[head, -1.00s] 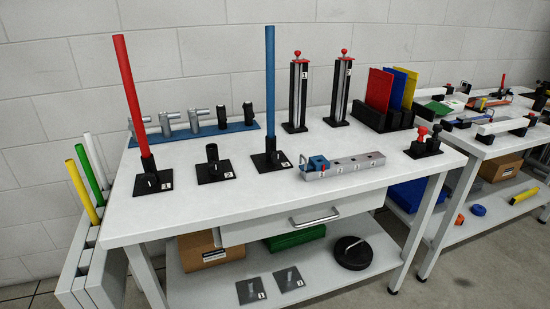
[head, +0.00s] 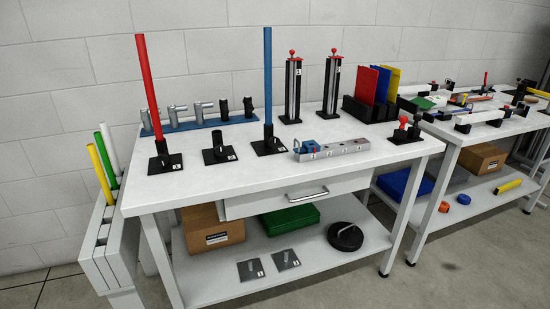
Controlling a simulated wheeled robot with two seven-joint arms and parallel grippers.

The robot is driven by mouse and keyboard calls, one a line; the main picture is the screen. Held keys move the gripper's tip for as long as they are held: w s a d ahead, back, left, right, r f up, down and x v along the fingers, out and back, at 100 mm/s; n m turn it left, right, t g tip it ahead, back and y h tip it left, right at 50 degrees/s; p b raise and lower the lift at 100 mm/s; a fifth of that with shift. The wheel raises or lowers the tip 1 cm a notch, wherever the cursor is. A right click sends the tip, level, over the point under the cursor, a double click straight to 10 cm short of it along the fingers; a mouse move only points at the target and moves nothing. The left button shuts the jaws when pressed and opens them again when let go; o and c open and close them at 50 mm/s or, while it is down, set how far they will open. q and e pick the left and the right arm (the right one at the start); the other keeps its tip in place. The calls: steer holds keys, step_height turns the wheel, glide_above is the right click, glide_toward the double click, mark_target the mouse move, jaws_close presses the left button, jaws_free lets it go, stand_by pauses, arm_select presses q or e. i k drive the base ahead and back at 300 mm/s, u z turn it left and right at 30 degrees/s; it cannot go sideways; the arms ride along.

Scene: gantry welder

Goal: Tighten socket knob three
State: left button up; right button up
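Three black sockets on square base plates stand along the left half of the white workbench top (head: 200,180). The left socket (head: 165,162) holds an upright red rod (head: 144,85). The middle socket (head: 218,154) is empty. The right socket (head: 270,146) holds an upright blue rod (head: 267,80). Each base has a small white number label, too small to read surely. A small light knob or handle seems to show on the front of the sockets, but how tight it is cannot be told. Neither of my grippers is in view.
A blue rail (head: 200,125) with grey and black fittings lies behind the sockets. A metal block (head: 332,150) lies right of them. A rack (head: 105,245) with coloured rods stands left of the bench. A drawer handle (head: 308,193) juts out in front. The front-left benchtop is clear.

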mark_target(274, 142)
steer(key=z, duration=0.1)
steer(key=k, duration=0.65)
steer(key=u, duration=1)
steer(key=i, duration=1.4)
steer(key=z, duration=0.95)
